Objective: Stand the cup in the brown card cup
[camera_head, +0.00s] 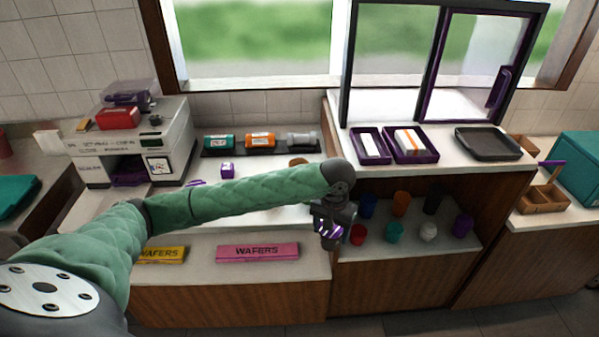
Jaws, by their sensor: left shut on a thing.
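My left arm reaches in from the left, and its gripper (331,232) hangs at the front edge of the counter, beside the shelf of cups. The gripper is shut on a small dark grey cup (329,243), partly hidden by the purple fingers. A brown card holder (540,203) with compartments stands on the right counter, well apart from the gripper. A small brown round thing (298,161) shows behind my arm, mostly hidden; I cannot tell what it is. My right gripper is not in view.
Several coloured cups, including a teal one (394,232) and a purple one (463,225), stand on the shelf right of the gripper. Above are purple trays (431,157) and a dark tray (488,143). A pink wafers box (257,252) lies at left. A teal box (580,168) stands beside the holder.

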